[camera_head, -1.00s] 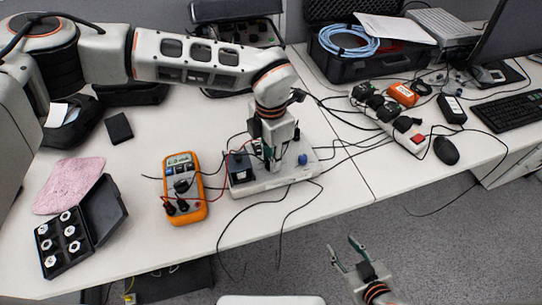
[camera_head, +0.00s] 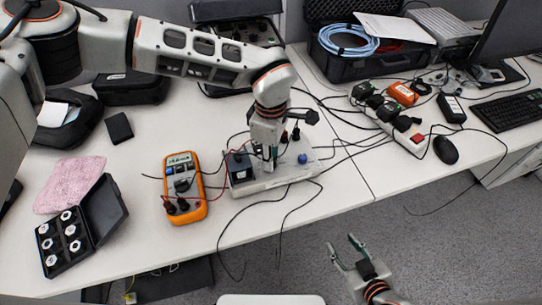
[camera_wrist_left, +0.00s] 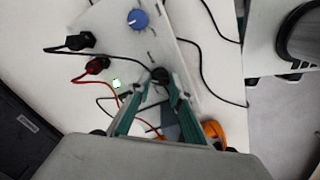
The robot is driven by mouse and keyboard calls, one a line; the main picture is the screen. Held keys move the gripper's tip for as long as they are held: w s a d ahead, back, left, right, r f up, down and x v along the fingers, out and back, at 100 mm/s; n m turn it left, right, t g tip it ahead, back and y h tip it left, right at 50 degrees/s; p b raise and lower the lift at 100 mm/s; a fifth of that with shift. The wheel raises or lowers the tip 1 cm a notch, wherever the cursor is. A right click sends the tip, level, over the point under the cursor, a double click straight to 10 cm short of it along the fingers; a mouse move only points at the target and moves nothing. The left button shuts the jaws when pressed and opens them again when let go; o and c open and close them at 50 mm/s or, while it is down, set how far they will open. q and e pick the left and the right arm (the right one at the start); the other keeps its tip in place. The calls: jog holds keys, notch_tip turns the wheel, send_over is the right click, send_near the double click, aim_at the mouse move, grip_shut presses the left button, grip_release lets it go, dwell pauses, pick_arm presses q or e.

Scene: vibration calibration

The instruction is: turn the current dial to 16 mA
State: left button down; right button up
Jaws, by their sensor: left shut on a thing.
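A white control box (camera_head: 280,180) stands on the table, with a blue knob (camera_head: 302,158) at its right; the knob also shows in the left wrist view (camera_wrist_left: 137,18). My left gripper (camera_head: 269,165) points down over the middle of the box. In the left wrist view its green fingers close around a small black knob (camera_wrist_left: 160,73), the apparent current dial. The dial's scale and pointer are unreadable. An orange multimeter (camera_head: 196,211) lies left of the box; its display is too small to read. My right gripper (camera_head: 342,243) is open and empty beyond the table's front edge.
Black and red plugs (camera_wrist_left: 97,65) with cables sit in the box near the left gripper. Loose cables cross the table and hang over its front edge. An open black case of weights (camera_head: 66,243) and a pink cloth (camera_head: 68,185) lie at left.

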pick_arm(q)
jog(key=shift+m, duration=0.6)
jog(key=c, duration=1.8)
grip_release()
notch_tip(320, 180, up, 12)
jog(key=shift+r, duration=0.1)
jog(key=shift+s, duration=0.1)
